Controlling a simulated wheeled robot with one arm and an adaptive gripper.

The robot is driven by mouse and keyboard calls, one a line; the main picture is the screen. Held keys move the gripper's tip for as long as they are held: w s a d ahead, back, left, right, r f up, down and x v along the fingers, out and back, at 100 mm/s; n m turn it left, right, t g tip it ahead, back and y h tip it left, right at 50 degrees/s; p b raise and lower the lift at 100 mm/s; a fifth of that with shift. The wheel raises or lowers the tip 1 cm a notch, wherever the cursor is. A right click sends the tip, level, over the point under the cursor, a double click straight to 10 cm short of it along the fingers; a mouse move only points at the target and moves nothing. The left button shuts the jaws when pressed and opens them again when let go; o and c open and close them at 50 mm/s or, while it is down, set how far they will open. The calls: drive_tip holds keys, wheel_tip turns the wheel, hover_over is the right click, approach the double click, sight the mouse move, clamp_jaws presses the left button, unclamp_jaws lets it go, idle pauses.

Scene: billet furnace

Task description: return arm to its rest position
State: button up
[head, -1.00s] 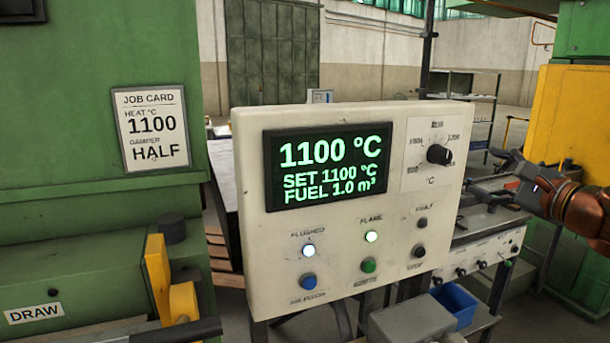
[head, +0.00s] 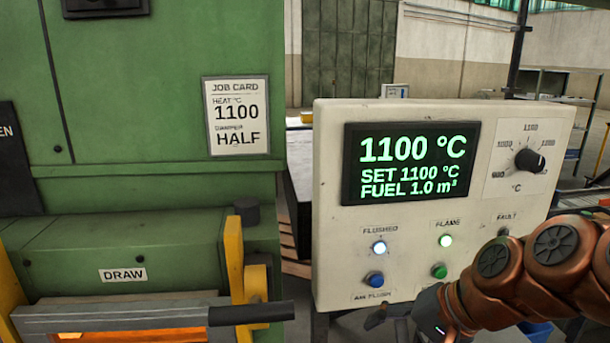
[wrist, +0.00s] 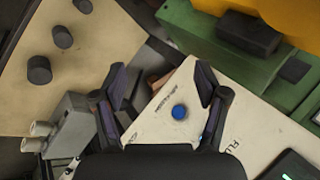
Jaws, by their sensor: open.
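My arm comes in from the right in the head view. My gripper (head: 384,316) is low in front of the control panel's bottom edge, partly cut off by the frame. In the wrist view my gripper (wrist: 161,84) has its two fingers spread, with nothing held between them. The control panel (head: 333,245) reads 1100 °C, SET 1100 °C and FUEL 1.0 m³. The blue button (head: 374,279) also shows beyond the fingers in the wrist view (wrist: 179,112). The flushed and flame lamps are lit. My arm covers the panel's lower right.
The green furnace (head: 130,90) stands at the left with a job card (head: 237,116) reading 1100 and HALF. Its DRAW opening glows orange below a yellow bracket and dark handle (head: 252,313).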

drive_tip(key=s+f+n+g+h, duration=0.3)
drive_tip(key=s+f, duration=0.4)
drive_tip(key=s, duration=0.3)
drive_tip(key=shift+s+d+f+n+g, duration=0.15)
drive_tip(key=shift+s+f+n+g, duration=0.1)
drive_tip(key=shift+f+n+g, duration=0.15)
drive_tip(key=s+d+f+h, duration=0.1)
drive_tip(key=s, duration=0.1)
drive_tip(key=s+d+f+n+g+h, duration=0.1)
drive_tip(key=s, duration=0.1)
drive_tip(key=s+d+f+n+g, duration=0.1)
drive_tip(key=s+d, duration=0.1)
drive_tip(key=s, duration=0.1)
drive_tip(key=shift+s+h, duration=0.1)
drive_tip(key=shift+h, duration=0.3)
drive_tip(key=shift+c, duration=0.2)
